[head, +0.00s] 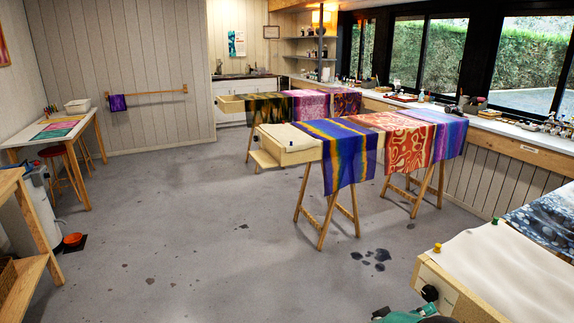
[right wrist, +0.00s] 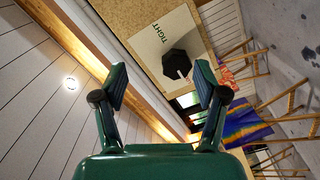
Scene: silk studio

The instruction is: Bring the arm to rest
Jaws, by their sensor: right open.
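My right gripper (head: 404,313) shows only in part at the bottom edge of the head view, to the right of centre. It is just below the front end of a wooden frame box (head: 462,300) with a black knob (head: 430,293). In the right wrist view its two green fingers (right wrist: 160,86) are spread apart with nothing between them. Beyond them is a pale panel (right wrist: 160,62) marked "TIGHT", with a dark many-sided knob (right wrist: 180,64). Whether the fingers touch the box cannot be told. My left gripper is not in view.
A white cloth (head: 510,270) covers the near frame box. Trestles with dyed silks (head: 345,150) stand mid-room. The grey floor (head: 190,230) is largely clear, with dark stains (head: 376,256).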

